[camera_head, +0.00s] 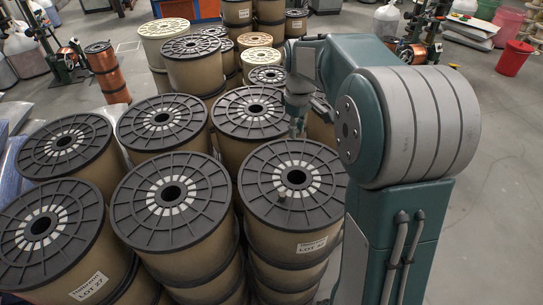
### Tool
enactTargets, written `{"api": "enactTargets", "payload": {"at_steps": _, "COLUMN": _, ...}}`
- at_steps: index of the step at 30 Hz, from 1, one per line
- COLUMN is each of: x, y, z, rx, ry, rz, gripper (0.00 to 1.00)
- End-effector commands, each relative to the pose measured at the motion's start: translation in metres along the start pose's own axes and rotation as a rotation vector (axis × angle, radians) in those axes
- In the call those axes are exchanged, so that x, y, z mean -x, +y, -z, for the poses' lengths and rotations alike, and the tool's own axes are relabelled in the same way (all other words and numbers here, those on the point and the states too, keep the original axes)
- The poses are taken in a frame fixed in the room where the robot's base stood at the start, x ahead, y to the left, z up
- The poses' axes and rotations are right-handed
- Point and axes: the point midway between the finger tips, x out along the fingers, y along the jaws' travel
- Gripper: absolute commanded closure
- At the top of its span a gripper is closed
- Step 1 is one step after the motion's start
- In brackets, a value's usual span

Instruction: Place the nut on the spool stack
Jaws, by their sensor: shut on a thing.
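A stack of brown copper spools with black spoked flanges stands at the front centre, and its top spool (318,205) has a ring of light labels around a dark hub hole. My gripper (296,132) is small in view, pointing down just above the far edge of this top spool. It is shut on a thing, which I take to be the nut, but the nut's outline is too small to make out. A small brownish piece (282,196) shows on the top flange, left of and in front of the hub hole; I cannot tell what it is.
More spool stacks crowd close on the left (172,200) and behind (250,112). My arm covers the right side. Open grey floor lies at the right, with a red bin (513,58) farther back. A copper-wound spool (108,72) stands at the far left.

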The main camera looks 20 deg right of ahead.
Motion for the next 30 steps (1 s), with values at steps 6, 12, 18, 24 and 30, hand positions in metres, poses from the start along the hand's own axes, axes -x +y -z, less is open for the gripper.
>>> {"api": "enactTargets", "payload": {"at_steps": 6, "x": -0.03, "y": -0.025, "z": 0.033, "rx": 0.002, "ry": -0.004, "rz": 0.002, "gripper": 1.0}}
{"api": "enactTargets", "payload": {"at_steps": 12, "x": -0.056, "y": -0.038, "z": 0.051, "rx": 0.002, "ry": -0.002, "rz": 0.001, "gripper": 1.0}}
{"api": "enactTargets", "payload": {"at_steps": 18, "x": -0.068, "y": -0.044, "z": 0.058, "rx": 0.0, "ry": -0.002, "rz": 0.001, "gripper": 1.0}}
{"api": "enactTargets", "payload": {"at_steps": 24, "x": -0.097, "y": -0.045, "z": 0.06, "rx": 0.0, "ry": -0.003, "rz": 0.002, "gripper": 1.0}}
{"api": "enactTargets", "payload": {"at_steps": 30, "x": -0.101, "y": -0.045, "z": 0.061, "rx": -0.001, "ry": 0.001, "rz": -0.001, "gripper": 1.0}}
